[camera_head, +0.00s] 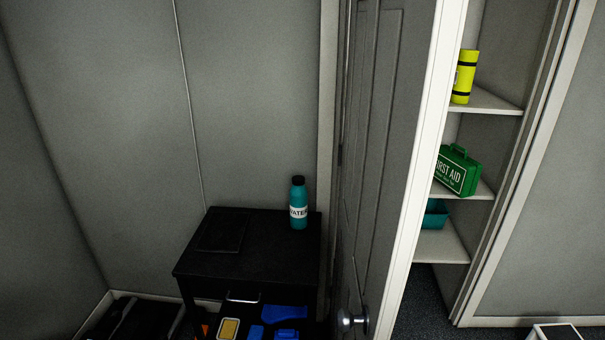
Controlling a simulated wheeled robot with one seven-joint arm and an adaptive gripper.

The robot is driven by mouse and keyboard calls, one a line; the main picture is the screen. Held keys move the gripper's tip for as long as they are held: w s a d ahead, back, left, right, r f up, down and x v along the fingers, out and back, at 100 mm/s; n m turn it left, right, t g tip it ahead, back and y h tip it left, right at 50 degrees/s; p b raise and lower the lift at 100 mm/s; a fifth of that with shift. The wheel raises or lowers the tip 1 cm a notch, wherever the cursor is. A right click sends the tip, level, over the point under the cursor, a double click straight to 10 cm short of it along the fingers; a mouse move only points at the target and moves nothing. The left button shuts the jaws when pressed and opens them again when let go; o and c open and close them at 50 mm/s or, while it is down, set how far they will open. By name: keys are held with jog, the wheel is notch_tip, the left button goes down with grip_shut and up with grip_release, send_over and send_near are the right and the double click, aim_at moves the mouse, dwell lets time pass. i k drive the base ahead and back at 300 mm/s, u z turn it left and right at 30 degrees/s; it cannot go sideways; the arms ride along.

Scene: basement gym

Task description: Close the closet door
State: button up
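The closet door (375,150) is a dark grey panelled door. It stands open, swung out beside the closet opening and seen at a steep angle. Its round metal knob (353,320) is low on the door, near the bottom edge of the picture. Through the opening, shelves (455,245) hold a yellow roll (464,77), a green first aid case (458,170) and a teal bin (434,214). My gripper is not in this view.
Left of the door is a black cabinet (200,262) with a teal water bottle (299,205) on top. Dark objects (135,318) lie at the lower left. A white-edged object (555,332) shows at the lower right.

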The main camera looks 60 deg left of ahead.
aim_at(403, 58)
jog(key=k, duration=0.5)
jog(key=u, duration=1.45)
jog(key=i, duration=0.5)
jog(key=u, duration=0.05)
